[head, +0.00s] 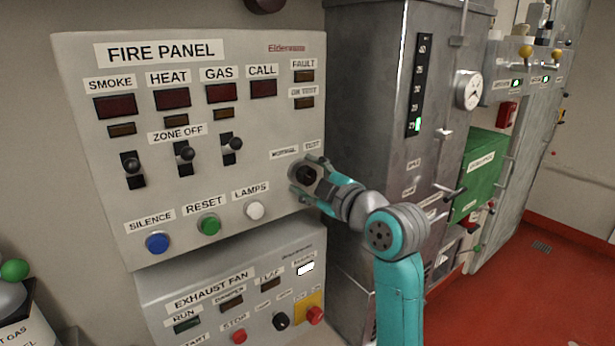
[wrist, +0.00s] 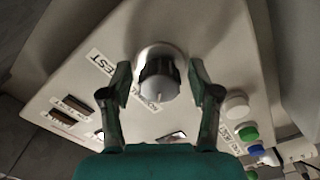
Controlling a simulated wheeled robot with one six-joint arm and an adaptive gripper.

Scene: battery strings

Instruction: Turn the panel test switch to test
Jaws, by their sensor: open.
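The panel test switch is a round dark knob with a grey face (wrist: 160,82) on a pale round base, seen in the wrist view. Its NORMAL label (wrist: 146,97) and TEST label (wrist: 98,60) are beside it; in the head view they read NORMAL (head: 284,152) and TEST (head: 312,146). My gripper (wrist: 160,72) is open, with one finger on each side of the knob and gaps visible between. In the head view my gripper (head: 306,174) is at the panel and mostly hides the switch. I cannot tell which way the knob points.
The fire panel (head: 265,170) has dark lamps, including ON TEST (head: 303,103). Three zone levers and the blue (head: 158,242), green (head: 208,224) and white (head: 254,210) buttons are left of my gripper. A grey metal cabinet (head: 365,110) stands close on the right.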

